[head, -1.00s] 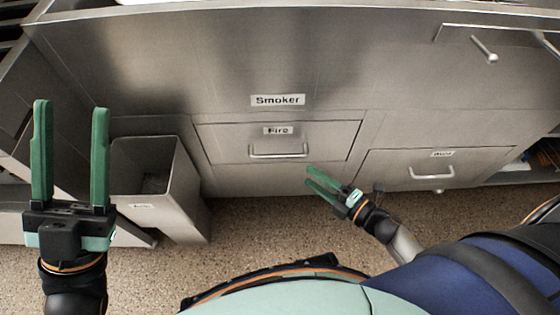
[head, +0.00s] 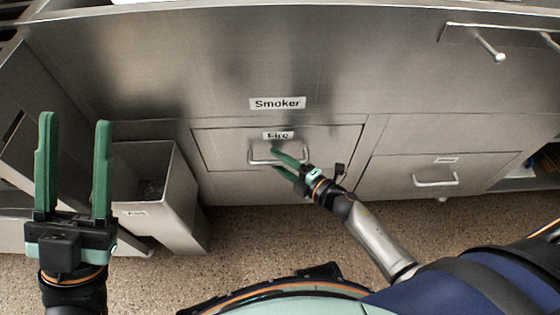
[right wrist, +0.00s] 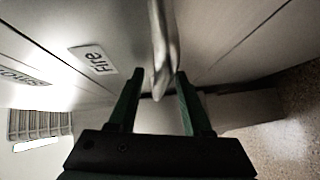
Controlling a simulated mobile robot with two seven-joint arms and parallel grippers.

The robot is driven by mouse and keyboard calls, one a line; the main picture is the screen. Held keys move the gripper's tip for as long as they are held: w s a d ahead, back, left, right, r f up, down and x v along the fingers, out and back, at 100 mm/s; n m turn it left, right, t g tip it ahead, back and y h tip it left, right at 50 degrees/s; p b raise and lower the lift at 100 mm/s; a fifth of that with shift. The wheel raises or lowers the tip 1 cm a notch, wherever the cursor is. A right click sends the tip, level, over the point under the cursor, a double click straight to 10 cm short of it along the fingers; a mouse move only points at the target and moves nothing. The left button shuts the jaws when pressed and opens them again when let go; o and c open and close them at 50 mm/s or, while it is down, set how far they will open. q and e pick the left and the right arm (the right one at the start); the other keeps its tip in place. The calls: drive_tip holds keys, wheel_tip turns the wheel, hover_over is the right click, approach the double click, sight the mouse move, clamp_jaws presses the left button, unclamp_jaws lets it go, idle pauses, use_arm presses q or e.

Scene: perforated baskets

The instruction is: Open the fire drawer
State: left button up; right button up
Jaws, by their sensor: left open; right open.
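The Fire drawer (head: 223,149) is a steel front under the Smoker label, and it looks closed. Its bar handle (head: 258,156) is partly hidden behind my right gripper (head: 275,161) in the head view. In the right wrist view, the handle (right wrist: 163,50) runs in between the two green fingers of my open right gripper (right wrist: 158,100), with gaps visible on both sides. The Fire label (right wrist: 94,60) is to the left there. My left gripper (head: 75,125) is open and empty at the left, away from the drawer.
An open steel bin (head: 180,185) stands on the floor left of the Fire drawer. Another drawer with a bar handle (head: 436,182) is to the right. The speckled floor (head: 250,240) in front is mostly clear.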

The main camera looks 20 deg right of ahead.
clamp_jaws()
idle(1.4)
